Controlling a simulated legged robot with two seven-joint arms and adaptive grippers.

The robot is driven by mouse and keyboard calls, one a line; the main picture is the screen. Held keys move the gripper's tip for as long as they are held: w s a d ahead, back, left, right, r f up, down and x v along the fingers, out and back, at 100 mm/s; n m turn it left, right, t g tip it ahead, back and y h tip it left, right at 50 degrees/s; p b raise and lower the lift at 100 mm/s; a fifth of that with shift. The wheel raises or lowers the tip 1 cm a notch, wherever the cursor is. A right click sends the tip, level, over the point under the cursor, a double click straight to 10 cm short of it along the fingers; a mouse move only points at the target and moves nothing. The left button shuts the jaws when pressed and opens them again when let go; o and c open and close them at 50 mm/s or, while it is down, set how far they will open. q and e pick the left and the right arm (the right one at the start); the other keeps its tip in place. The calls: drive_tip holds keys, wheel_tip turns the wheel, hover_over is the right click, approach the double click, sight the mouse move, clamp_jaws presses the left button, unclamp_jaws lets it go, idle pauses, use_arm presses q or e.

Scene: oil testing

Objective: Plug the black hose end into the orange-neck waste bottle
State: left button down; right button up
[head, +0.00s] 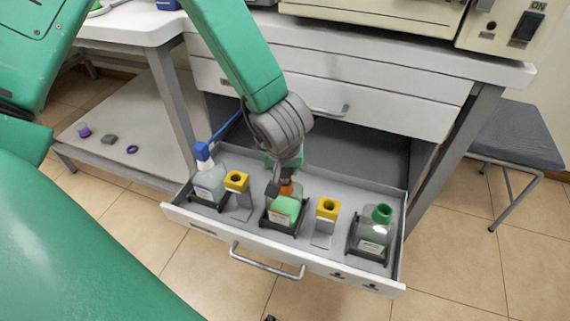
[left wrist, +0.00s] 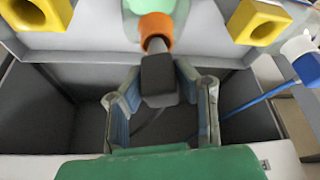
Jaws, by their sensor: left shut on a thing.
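The waste bottle with the orange neck (head: 287,188) stands upright in a black holder in the open drawer. Its green and white label (head: 284,208) faces front. In the left wrist view the orange neck (left wrist: 155,26) is at top centre. My left gripper (head: 277,187) is directly above and beside that neck. In the left wrist view my left gripper (left wrist: 159,80) is shut on the black hose end (left wrist: 160,84), a dark block with a grey tip. The tip points at the neck and overlaps its opening; how deep it sits I cannot tell. My right gripper is not in view.
The open drawer (head: 235,232) also holds a bottle with a blue cap (head: 209,180), two yellow-topped holders (head: 236,182) (head: 327,209) and a green-necked bottle (head: 374,230). A blue tube (left wrist: 256,101) runs to the right in the wrist view. A stool (head: 513,135) stands at right.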

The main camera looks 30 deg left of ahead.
use_arm(q)
drive_tip(key=shift+f, duration=1)
idle(0.4)
drive_tip(key=c, duration=1.2)
unclamp_jaws()
drive_tip(key=shift+o, duration=0.2)
drive_tip(key=shift+r, duration=0.15)
drive_tip(key=v, duration=1.1)
drive_tip(key=shift+r, duration=0.3)
